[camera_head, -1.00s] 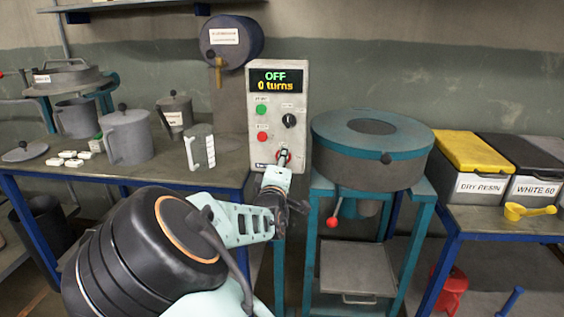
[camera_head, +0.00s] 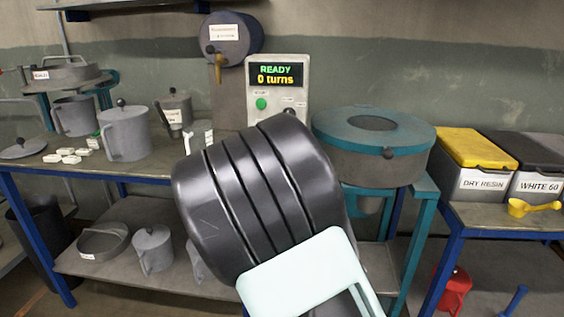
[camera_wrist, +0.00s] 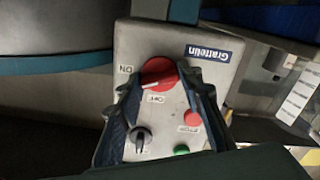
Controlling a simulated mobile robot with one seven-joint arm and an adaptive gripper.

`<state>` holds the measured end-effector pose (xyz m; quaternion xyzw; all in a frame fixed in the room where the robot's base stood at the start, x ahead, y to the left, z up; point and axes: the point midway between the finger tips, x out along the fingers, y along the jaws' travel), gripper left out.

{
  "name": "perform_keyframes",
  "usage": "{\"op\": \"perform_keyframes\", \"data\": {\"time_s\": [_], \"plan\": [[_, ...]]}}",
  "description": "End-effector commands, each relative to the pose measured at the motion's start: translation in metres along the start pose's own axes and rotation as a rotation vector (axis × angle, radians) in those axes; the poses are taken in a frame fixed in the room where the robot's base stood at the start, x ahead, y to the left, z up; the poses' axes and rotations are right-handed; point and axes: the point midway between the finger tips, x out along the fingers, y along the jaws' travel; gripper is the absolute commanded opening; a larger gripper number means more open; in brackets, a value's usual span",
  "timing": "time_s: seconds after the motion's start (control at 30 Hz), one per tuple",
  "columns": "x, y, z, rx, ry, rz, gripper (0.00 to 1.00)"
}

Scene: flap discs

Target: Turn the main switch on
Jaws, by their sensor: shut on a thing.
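The control box (camera_head: 290,68) stands behind my arm. Its display (camera_head: 276,74) reads "READY, 0 turns". In the wrist view the box face appears upside down. The red main switch knob (camera_wrist: 158,71) sits between my two fingers, and its white mark points to the left, on the side of the "ON" label. My gripper (camera_wrist: 160,82) is shut on this knob. In the head view my arm hides the gripper, the knob and the lower box. The wrist view also shows a red button (camera_wrist: 193,118), a black selector knob (camera_wrist: 139,136) and a partly covered green button (camera_wrist: 181,150).
A round teal-rimmed machine (camera_head: 374,135) stands close right of the box. A bench (camera_head: 120,170) with a grey jug (camera_head: 124,135) and other vessels is at left. Dry resin (camera_head: 478,170) and White 60 bins stand at right.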

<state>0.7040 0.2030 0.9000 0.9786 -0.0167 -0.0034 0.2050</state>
Motion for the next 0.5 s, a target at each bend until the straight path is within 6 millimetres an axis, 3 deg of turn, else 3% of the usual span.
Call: {"op": "perform_keyframes", "data": {"time_s": [0.5], "plan": [[0.0002, -0.0001, 0.002, 0.356, -0.001, 0.001, 0.09]]}}
